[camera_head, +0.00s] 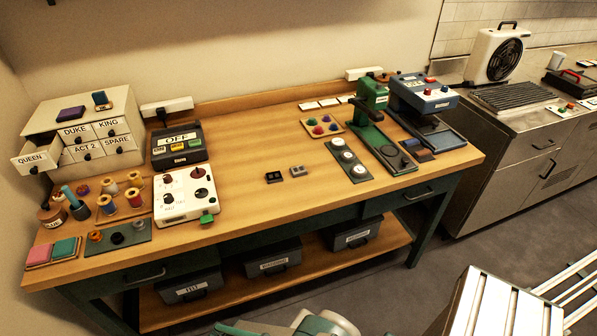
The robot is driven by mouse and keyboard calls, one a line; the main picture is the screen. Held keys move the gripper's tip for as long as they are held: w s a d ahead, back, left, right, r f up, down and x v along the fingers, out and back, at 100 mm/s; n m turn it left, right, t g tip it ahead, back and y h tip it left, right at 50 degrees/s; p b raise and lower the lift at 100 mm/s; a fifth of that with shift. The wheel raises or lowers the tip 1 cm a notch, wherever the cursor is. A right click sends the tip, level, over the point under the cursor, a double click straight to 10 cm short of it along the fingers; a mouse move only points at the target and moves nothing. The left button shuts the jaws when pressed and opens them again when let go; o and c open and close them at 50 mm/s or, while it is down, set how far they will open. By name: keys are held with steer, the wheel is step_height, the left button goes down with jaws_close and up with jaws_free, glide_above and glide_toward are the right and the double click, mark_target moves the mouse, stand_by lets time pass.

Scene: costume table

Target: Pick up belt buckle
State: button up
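The left one is a black piece (273,176); the right one is a dark grey piece (298,171). Either could be the belt buckle, but they are too small to tell for sure. They look apart, with a narrow gap between them. My gripper is not in view; only teal and pale parts of my arm show at the bottom edge, well in front of the table.
Left of the pieces stand a white control box (186,194) and thread spools (133,197). Right of them lies a green strip with round pads (348,159). A tray of coloured bits (322,125) and a green press (372,101) stand behind. The tabletop around the pieces is clear.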

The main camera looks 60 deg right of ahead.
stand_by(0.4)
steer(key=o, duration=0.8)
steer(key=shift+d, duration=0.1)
